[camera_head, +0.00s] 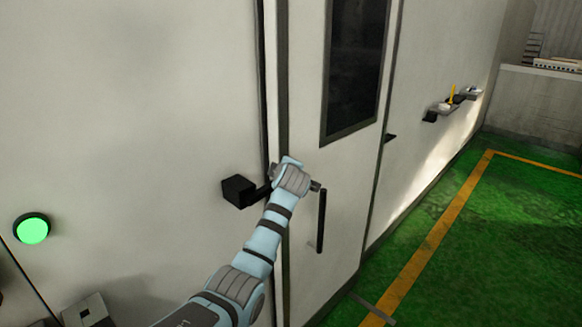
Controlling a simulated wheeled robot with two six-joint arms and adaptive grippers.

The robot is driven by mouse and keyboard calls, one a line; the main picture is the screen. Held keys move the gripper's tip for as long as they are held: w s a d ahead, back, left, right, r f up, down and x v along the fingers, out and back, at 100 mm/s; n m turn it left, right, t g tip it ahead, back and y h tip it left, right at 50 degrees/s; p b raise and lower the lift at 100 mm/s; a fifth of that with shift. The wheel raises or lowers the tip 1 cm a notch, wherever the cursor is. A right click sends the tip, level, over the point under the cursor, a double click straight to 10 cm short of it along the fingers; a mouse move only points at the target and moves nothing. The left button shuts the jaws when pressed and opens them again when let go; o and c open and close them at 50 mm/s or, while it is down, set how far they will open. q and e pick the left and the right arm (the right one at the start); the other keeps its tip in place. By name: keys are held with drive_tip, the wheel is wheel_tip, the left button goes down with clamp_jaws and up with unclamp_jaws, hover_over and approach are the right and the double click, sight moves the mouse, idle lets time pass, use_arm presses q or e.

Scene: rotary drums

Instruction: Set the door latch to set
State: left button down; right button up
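A pale door (342,180) with a dark window (354,65) stands in the white wall. A black vertical handle (321,220) is on the door. A black latch block (238,191) sits on the wall left of the door edge, with a dark bar reaching right from it. One arm, my left, rises from the bottom, and its wrist covers the area between the block and the handle. The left gripper's fingers are hidden or cannot be told from the dark latch parts, as is the latch position. My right gripper is not in view.
A green round button (32,229) is on the wall at the left. A small grey boxy piece (88,310) is at the bottom left. Small shelves (445,108) with a yellow item jut from the wall farther right. The green floor (470,240) with a yellow line is clear.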

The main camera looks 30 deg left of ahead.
use_arm(q)
drive_tip(key=shift+w+f, duration=0.2)
drive_tip(key=shift+f, duration=0.3)
drive_tip(key=shift+d, duration=0.1)
drive_tip(key=shift+r, duration=0.15)
drive_tip(key=s+d+r+p, duration=0.1)
drive_tip(key=d+r, duration=0.6)
drive_tip(key=r, duration=0.3)
drive_tip(key=shift+s+r, duration=0.25)
drive_tip(key=shift+r, duration=0.15)
